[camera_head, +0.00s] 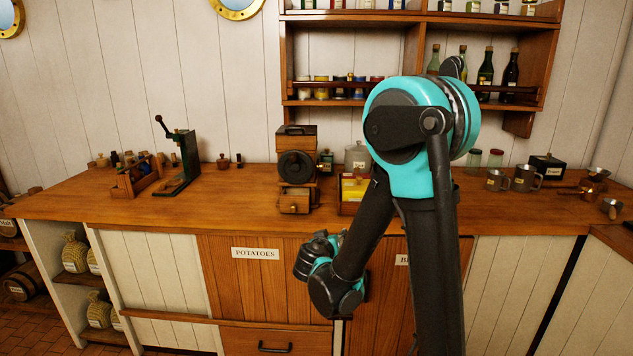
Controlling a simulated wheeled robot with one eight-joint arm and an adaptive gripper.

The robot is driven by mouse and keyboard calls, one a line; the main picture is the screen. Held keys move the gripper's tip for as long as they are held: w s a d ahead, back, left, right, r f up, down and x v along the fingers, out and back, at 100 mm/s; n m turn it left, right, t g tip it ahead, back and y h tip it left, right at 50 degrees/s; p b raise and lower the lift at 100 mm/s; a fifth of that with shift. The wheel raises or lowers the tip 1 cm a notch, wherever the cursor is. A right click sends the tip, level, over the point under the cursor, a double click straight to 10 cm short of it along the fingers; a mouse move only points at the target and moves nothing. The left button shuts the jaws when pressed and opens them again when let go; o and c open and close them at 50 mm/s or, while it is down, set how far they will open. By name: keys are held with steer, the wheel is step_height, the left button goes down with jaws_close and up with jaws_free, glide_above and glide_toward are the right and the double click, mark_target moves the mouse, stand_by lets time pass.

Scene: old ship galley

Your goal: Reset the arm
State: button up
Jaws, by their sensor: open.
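My arm (435,200), teal and black, stands bent in the right middle of the view, in front of the wooden counter. Its upper joint (400,130) covers part of the wall shelf. The forearm slopes down and left to a black and teal wrist (335,290) in front of the cabinet doors, below the counter's front edge. The wrist's dark end part turns up and left, near the POTATOES label (255,254). I make out no gripper fingers there; they are hidden behind the wrist or out of sight. No held thing shows.
The wooden counter (240,200) holds a wooden grinder-like box (296,150), a dark green lever device (184,160), a yellow-filled box (354,187), metal mugs (525,178) and small jars. A wall shelf (350,103) holds bottles. Open counter lies left of the grinder.

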steer(key=s+d+f+m+g, duration=0.1)
steer(key=s+d+f+g, duration=0.2)
steer(key=s+d, duration=0.4)
steer(key=s+d+f+g, duration=0.35)
steer(key=s+d, duration=0.25)
steer(key=d, duration=0.2)
steer(key=s+f+g+y, duration=0.3)
steer(key=s+y, duration=0.1)
steer(key=s, duration=0.9)
steer(key=shift+f, duration=0.25)
